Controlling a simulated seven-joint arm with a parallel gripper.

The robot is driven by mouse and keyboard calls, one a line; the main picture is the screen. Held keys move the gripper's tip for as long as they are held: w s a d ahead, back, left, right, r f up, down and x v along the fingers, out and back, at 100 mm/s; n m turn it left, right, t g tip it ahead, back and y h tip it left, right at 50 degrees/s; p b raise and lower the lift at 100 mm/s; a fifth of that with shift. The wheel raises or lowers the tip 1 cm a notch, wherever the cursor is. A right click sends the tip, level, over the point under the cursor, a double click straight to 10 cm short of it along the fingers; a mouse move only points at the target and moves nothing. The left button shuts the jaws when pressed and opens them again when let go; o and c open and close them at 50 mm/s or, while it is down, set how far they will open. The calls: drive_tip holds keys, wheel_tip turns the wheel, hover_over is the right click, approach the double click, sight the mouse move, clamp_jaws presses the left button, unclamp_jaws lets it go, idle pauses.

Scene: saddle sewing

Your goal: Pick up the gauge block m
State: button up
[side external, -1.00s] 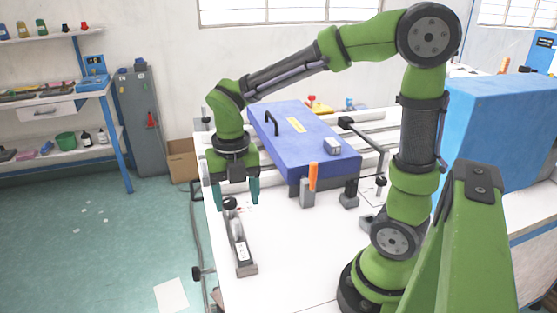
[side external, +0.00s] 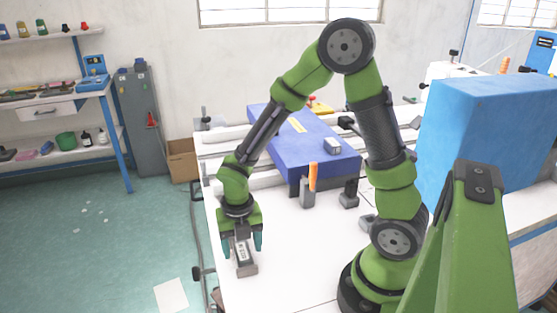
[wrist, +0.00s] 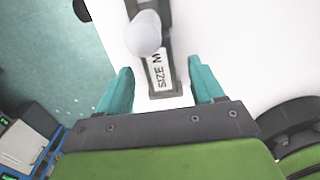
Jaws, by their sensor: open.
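The gauge block m (side external: 245,266) is a long dark grey piece with a white label, lying on the white table near its left edge. In the wrist view its label (wrist: 158,72) reads "SIZE M", and a pale grey rounded knob (wrist: 143,33) sits farther along it. My gripper (side external: 241,248) is open with its teal fingers pointing down over the block. In the wrist view the fingers (wrist: 160,64) lie on either side of the block, with gaps on both sides. Whether the tips are level with the block is hard to tell. My gripper hides the block's far end in the side view.
A blue case (side external: 285,138) stands behind on the table, with an orange-topped grey holder (side external: 308,190) at its front. A large blue box (side external: 490,120) is at the right. The white tabletop (side external: 290,245) right of my gripper is clear.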

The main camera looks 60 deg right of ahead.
drive_tip(key=shift+f, duration=0.95)
drive_tip(key=shift+c, duration=0.2)
clamp_jaws()
